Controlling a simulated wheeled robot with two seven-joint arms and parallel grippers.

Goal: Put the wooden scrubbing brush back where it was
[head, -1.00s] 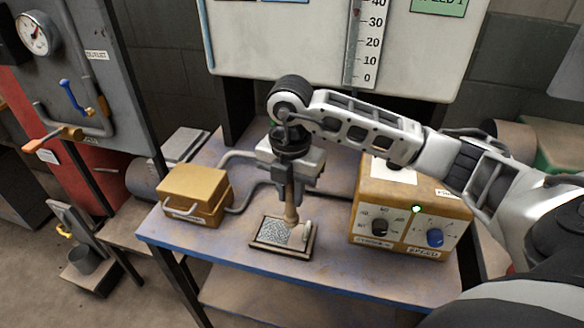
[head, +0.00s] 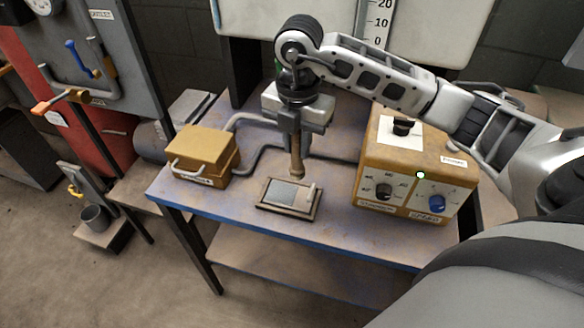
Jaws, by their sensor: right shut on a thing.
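My right gripper (head: 294,145) points down over the table and is shut on a slim wooden piece, which I take to be the wooden scrubbing brush (head: 297,163). The piece hangs upright, its lower end widening slightly; its upper part is hidden by the fingers. Its lower end is just behind and above a shallow framed tray (head: 264,203); a small gap seems to show, but I cannot be sure of contact. The tray holds a grey textured pad (head: 284,192) and a small pale piece (head: 311,193) at its right. My left gripper is not in view.
A yellow box (head: 203,152) with a handle and grey pipes stands to the left. A yellow control box (head: 378,160) with knobs and a green light stands to the right, under my right arm. The table's (head: 340,229) front strip is clear.

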